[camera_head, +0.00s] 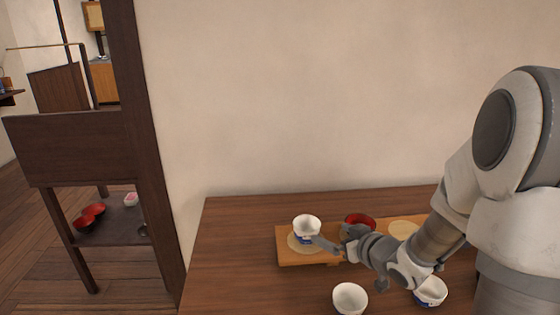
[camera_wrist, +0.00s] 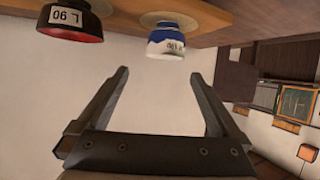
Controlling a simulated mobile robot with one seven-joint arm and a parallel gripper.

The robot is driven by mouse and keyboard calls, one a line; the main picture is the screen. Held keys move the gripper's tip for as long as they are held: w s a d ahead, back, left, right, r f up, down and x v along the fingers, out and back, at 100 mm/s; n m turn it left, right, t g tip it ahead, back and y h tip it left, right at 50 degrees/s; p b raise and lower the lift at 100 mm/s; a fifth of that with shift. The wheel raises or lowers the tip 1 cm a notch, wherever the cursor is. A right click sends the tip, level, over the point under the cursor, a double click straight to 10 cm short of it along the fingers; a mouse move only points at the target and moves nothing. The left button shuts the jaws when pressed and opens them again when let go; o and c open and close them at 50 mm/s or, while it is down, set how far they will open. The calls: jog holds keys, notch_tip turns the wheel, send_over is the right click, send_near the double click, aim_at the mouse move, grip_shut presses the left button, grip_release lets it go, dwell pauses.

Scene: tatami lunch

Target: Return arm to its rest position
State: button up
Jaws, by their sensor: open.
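My gripper (camera_head: 330,241) is over the wooden board on the table, just right of a blue-and-white cup (camera_head: 307,224). In the wrist view its two fingers (camera_wrist: 158,74) are spread apart with nothing between them. The cup stands upright on a round mat on the board; the wrist view shows it upside down (camera_wrist: 168,40), apart from the fingers. A red-and-black bowl (camera_head: 359,221) is behind my gripper, partly hidden by it; it also shows in the wrist view (camera_wrist: 72,22). My arm reaches in from the right.
The wooden board (camera_head: 290,259) bears another, bare round mat (camera_head: 403,229) at right. A white bowl (camera_head: 350,299) stands at the table's front, and a blue-and-white bowl (camera_head: 431,291) is near my arm. The table's left part (camera_head: 230,255) is clear. A dark shelf (camera_head: 110,226) stands left.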

jog(key=s+d+r+m+g+h+b, duration=0.1)
jog(key=s+d+r+m+g+h, duration=0.2)
jog(key=s+d+r+m+h, duration=0.25)
jog(key=s+a+r+n+g+p, duration=0.1)
jog(key=s+a+r+g, duration=0.3)
jog(key=s, duration=0.6)
jog(key=s+a+r, duration=0.3)
jog(key=s+a, duration=0.3)
jog(key=s, duration=0.4)
notch_tip(320, 180, up, 15)
jog(key=p, duration=1.6)
jog(key=shift+y, duration=0.45)
